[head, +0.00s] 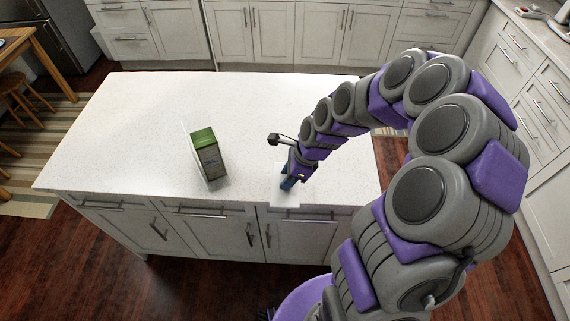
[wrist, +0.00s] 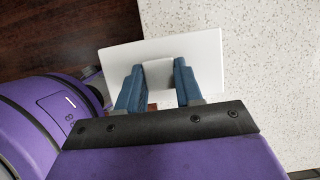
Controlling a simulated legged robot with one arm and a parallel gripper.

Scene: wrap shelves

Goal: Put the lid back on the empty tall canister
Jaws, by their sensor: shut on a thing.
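My gripper (wrist: 159,82) has its two blue fingers closed on the raised middle part of a white rectangular piece (wrist: 205,55), which looks like the lid. In the head view my gripper (head: 287,183) is low over the front edge of the counter, and the white piece (head: 284,199) shows just below the fingers. I cannot tell whether it touches the counter or something beneath it. No tall canister can be made out for sure; anything under the white piece is hidden.
A green box (head: 208,155) with a printed side stands on the white island counter (head: 130,120), left of my gripper, with a thin white edge along its left side. The rest of the countertop is clear. Cabinets (head: 270,30) line the back and right.

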